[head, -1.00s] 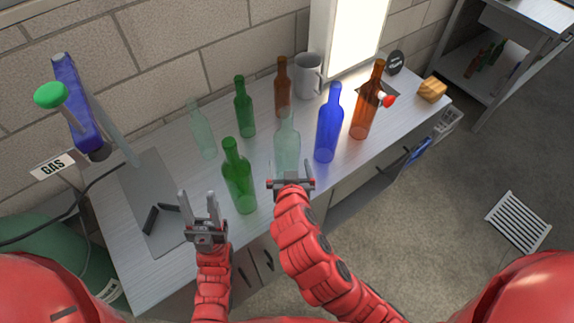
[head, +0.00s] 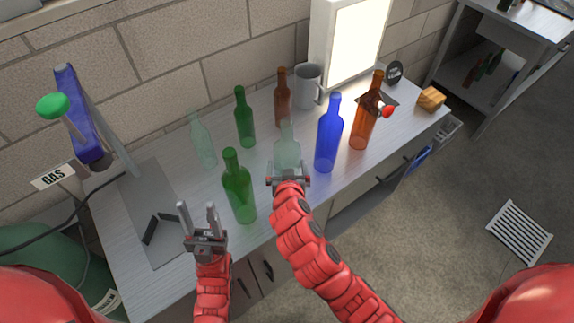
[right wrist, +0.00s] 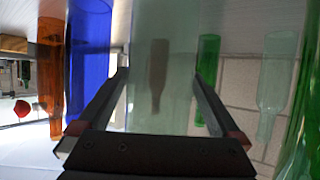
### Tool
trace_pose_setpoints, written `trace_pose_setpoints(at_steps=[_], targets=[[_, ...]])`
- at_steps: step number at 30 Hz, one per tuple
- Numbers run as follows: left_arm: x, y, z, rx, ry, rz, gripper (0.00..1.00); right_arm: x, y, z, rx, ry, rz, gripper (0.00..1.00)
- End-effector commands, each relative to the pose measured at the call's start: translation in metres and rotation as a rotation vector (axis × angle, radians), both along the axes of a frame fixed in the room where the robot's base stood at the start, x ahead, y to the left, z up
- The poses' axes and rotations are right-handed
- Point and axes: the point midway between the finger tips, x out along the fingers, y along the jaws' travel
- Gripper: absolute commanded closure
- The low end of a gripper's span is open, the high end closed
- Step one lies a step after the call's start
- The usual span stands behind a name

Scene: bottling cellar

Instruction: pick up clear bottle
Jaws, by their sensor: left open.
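A clear, pale green-tinted bottle (head: 287,152) stands upright on the workbench, its lower part hidden by my right gripper (head: 288,179). In the right wrist view the same bottle (right wrist: 160,60) shows between the two fingers (right wrist: 158,75) of that gripper, which are spread apart; no firm contact can be made out. A second clear bottle (head: 202,142) stands further left, towards the wall; it also shows in the right wrist view (right wrist: 275,85). My left gripper (head: 198,218) is open and empty, near the bench's front edge, left of the near green bottle (head: 239,188).
A blue bottle (head: 328,135) stands close to the right of the middle clear bottle. Brown bottles (head: 364,120) (head: 283,98), a far green bottle (head: 244,118) and a grey mug (head: 307,88) stand around. A bottling stand (head: 82,115) is at left on the workbench (head: 135,275).

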Motion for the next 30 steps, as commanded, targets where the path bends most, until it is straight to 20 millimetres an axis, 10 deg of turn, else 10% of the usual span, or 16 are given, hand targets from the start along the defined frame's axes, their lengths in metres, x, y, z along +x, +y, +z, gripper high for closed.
trace_pose_setpoints(at_steps=[16,30], targets=[[0.0,0.0,0.0,0.0,0.0,0.0,0.5,0.0,0.0,0.0,0.0,0.0,-0.001,0.99],[0.0,0.0,0.014,0.0,0.0,0.0,0.5,0.001,0.0,0.036,0.002,-0.005,-0.002,1.0]])
